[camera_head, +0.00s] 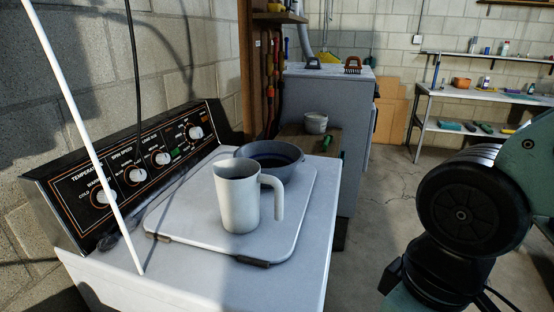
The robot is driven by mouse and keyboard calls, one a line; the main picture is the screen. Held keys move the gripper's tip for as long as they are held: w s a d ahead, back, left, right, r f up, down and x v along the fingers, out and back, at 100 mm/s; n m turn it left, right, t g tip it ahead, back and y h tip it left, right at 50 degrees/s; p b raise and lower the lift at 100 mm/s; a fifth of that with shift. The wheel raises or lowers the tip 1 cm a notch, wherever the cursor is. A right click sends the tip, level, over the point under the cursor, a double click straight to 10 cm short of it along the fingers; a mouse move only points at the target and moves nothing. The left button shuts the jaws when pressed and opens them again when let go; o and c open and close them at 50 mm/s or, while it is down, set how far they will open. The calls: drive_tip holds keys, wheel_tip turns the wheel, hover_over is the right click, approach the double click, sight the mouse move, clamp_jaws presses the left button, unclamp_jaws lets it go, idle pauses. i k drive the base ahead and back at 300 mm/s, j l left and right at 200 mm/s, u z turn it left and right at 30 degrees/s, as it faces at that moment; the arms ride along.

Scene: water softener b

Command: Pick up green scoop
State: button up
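A small green object (327,140), which looks like the handle of the green scoop, shows at the right edge of a low brown surface (292,139) beyond the washing machine. Its far parts are too small and dark to make out. My gripper is out of view; only teal and black links of my arm show at the lower right, apart from the green object.
A white pitcher (237,200) and dark bowl (270,158) stand on the washer lid (290,225). A pale container (316,122) is near the green object. A white pole (90,140) crosses the left. Floor (395,175) shows clear between washer and shelving (440,92).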

sight(328, 138)
drive_tip(key=i+l+u, duration=0.1)
drive_tip(key=u, duration=0.4)
drive_tip(key=i+l+u, duration=0.1)
drive_tip(key=u, duration=0.4)
drive_tip(key=l+u, duration=0.2)
drive_tip(key=u, duration=0.3)
drive_tip(key=i+l+u, duration=0.1)
drive_tip(key=l+u, duration=0.3)
drive_tip(key=l, duration=0.9)
drive_tip(key=l+u, duration=0.45)
drive_tip(key=l, duration=0.85)
drive_tip(key=k+l, duration=0.1)
drive_tip(key=l, duration=1.05)
drive_tip(key=k, duration=0.05)
